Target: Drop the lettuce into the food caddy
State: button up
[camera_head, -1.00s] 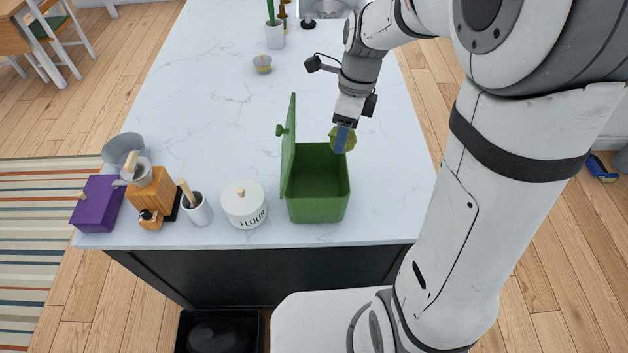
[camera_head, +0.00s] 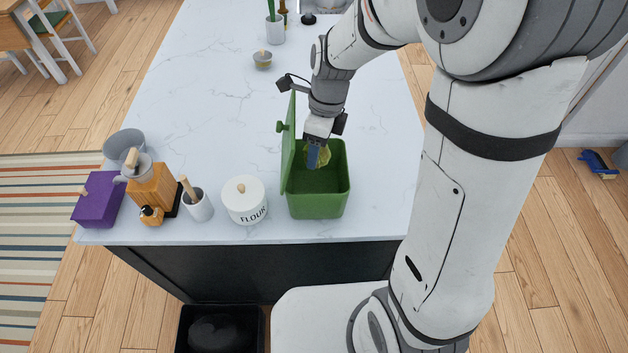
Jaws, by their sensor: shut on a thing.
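The food caddy (camera_head: 318,205) is a green bin on the white counter. Its lid (camera_head: 289,150) stands open and upright on the left side. My gripper (camera_head: 313,160) points down over the caddy's opening, towards its back. The part of the caddy floor that shows is empty.
A white flour canister (camera_head: 245,208) stands close left of the caddy. A small bowl (camera_head: 262,62) stands further back. The counter (camera_head: 215,110) is clear behind the canister.

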jog(key=o, duration=1)
jog(key=shift+o, duration=0.2)
jog(key=r, duration=0.2)
jog(key=r+b, duration=0.1)
jog(key=r, duration=0.2)
jog(key=d+r, duration=0.1)
jog(key=r, duration=0.1)
jog(key=shift+w+r, duration=0.35)
jog(key=shift+w, duration=0.05)
jog(key=shift+d+b, duration=0.1)
jog(key=shift+b, duration=0.2)
